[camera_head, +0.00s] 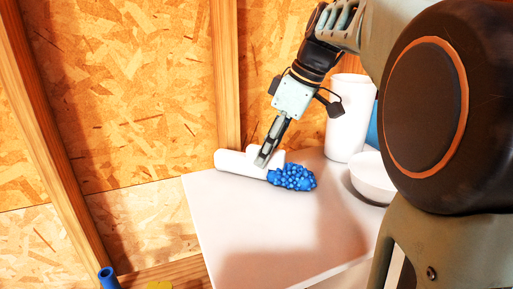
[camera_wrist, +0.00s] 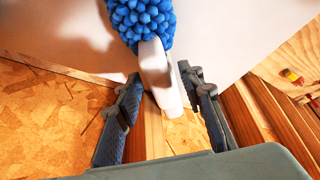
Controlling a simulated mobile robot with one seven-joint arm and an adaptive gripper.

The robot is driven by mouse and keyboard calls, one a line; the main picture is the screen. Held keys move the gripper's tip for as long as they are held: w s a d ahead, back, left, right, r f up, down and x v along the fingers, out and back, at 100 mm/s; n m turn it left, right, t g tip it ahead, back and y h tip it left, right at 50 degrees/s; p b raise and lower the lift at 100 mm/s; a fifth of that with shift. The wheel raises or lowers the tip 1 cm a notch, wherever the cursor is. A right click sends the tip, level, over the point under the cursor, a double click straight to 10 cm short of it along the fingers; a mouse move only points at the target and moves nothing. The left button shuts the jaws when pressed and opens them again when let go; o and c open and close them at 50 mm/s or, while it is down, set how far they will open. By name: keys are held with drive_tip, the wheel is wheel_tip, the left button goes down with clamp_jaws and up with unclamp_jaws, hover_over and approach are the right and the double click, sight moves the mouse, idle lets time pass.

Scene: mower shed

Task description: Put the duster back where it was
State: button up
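The duster has a blue, bobbly head (camera_head: 293,177) and a white handle (camera_head: 238,164). In the head view it lies on the white table top (camera_head: 235,225), near the wall, with the handle pointing left. My gripper (camera_head: 264,157) is at the handle, close to the blue head, pointing down. In the wrist view the blue head (camera_wrist: 141,18) is at the top, and the white handle (camera_wrist: 158,72) runs down between the fingers of my gripper (camera_wrist: 158,78). The fingers stand apart; the right one is closer to the handle. Whether it touches is unclear.
A white cylindrical container (camera_head: 348,118) and a white bowl (camera_head: 373,178) stand on the table to the right. A blue thing (camera_head: 372,128) is partly hidden behind them. Board walls with wooden studs (camera_head: 225,75) rise behind. The table's front middle is clear.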

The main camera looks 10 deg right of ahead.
drive_tip(key=shift+r, duration=0.1)
drive_tip(key=shift+r, duration=0.25)
drive_tip(key=p+v, duration=0.1)
drive_tip(key=v, duration=1)
drive_tip(key=shift+d+r, duration=0.15)
drive_tip(key=shift+r, duration=0.2)
drive_tip(key=shift+s, duration=0.1)
